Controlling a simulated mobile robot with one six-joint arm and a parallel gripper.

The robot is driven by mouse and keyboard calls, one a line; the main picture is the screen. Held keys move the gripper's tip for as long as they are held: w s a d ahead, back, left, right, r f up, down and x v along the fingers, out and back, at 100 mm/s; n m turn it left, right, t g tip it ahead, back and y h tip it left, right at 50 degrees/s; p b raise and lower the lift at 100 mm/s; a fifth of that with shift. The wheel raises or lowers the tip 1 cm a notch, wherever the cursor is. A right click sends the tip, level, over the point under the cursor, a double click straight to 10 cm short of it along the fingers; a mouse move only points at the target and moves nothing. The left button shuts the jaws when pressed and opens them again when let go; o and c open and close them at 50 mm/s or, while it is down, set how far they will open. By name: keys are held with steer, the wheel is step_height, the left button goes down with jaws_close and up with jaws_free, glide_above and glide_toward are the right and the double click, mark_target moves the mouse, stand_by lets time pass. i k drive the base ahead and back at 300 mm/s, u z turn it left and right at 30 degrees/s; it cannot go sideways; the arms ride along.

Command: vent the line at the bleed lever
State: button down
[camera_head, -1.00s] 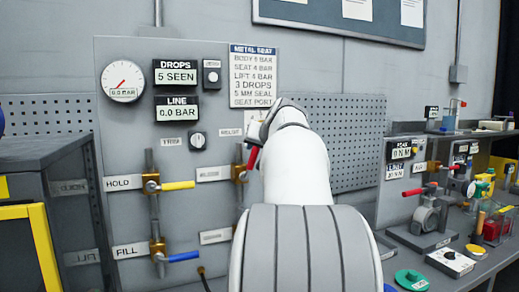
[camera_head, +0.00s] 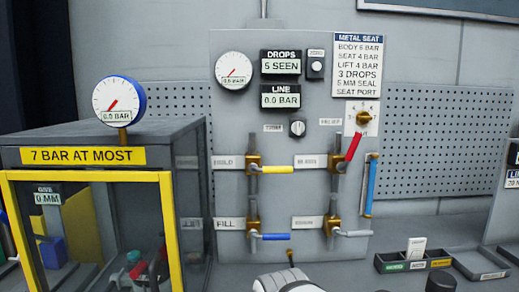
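The red lever (camera_head: 353,147) is on the upper right brass valve (camera_head: 337,163) of the grey panel (camera_head: 225,110). It slants up to the right. The label beside it (camera_head: 307,161) is too blurred to read surely, so I cannot confirm it is the bleed lever. The line display (camera_head: 280,98) reads 0.0 BAR, and the round panel gauge (camera_head: 233,70) also shows 0.0 BAR. The drops display (camera_head: 280,64) reads 5 SEEN. Only a white piece of my arm shows at the bottom edge. My gripper is out of view.
A yellow hold lever (camera_head: 276,170), a blue fill lever (camera_head: 275,237) and a grey lever (camera_head: 355,234) lie level on the panel. A yellow-framed cabinet (camera_head: 90,177) stands left, with a gauge (camera_head: 119,101) on top. A divided tray (camera_head: 412,262) sits on the bench at right.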

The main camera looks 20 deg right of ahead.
mark_target(342, 167)
steer(key=k, duration=1.2)
steer(key=z, duration=0.6)
steer(key=i, duration=1.45)
steer(key=u, duration=0.5)
